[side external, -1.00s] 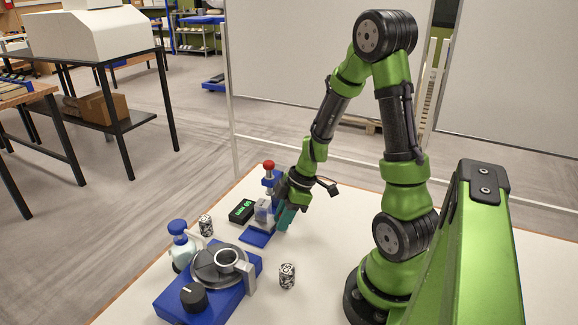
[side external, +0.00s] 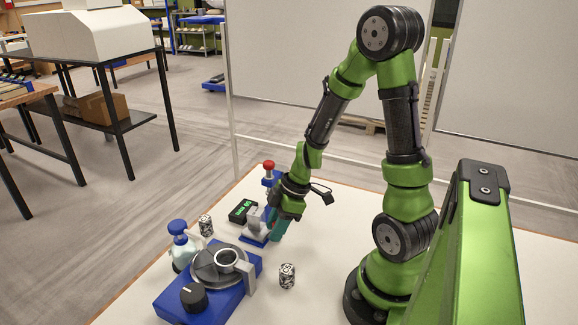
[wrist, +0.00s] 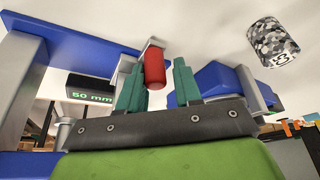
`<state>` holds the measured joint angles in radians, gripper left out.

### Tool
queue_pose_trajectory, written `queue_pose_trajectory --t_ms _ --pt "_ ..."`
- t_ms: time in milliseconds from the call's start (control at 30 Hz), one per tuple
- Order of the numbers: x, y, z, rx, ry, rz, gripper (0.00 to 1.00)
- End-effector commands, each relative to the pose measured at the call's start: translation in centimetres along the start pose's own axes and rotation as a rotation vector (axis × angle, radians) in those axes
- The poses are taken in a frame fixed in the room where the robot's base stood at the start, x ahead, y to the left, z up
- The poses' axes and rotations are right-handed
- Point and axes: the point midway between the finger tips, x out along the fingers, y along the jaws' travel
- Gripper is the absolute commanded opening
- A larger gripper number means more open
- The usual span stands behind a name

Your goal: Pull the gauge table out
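The gauge is a blue stand with a red knob on top (side external: 269,166), near the table's far left edge. A low blue plate (side external: 254,240) at its foot appears to be the gauge table, partly hidden by my gripper. My gripper (side external: 279,230) points down beside the stand, its teal fingers low near the plate. In the wrist view my gripper (wrist: 158,85) has its fingers apart, with a red peg (wrist: 154,69) in the gap and no clear contact. The peg sits on a grey bracket at the end of a blue part (wrist: 85,38).
A black display reading 50 mm (wrist: 90,90) stands beside the gauge. In front are a blue turntable unit (side external: 215,290), a blue-capped bottle (side external: 181,245) and two patterned cylinders (side external: 287,276) (side external: 206,225). The white tabletop right of my gripper is clear.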

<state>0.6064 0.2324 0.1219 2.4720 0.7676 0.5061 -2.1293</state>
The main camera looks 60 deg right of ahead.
Motion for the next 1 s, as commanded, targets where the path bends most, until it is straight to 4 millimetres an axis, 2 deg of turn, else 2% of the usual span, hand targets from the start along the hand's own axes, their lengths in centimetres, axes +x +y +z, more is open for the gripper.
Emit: queue_pose_trajectory --t_ms 167,600,800,1000 --pt "-2.6 0.1 0.0 -0.002 0.0 0.008 0.34" --pt "-12.8 0.1 -0.1 -0.003 0.001 0.008 0.34" --pt "-15.6 0.0 -0.1 -0.003 0.0 0.003 0.34" --pt "-16.4 0.0 0.0 -0.002 0.0 0.0 0.34"
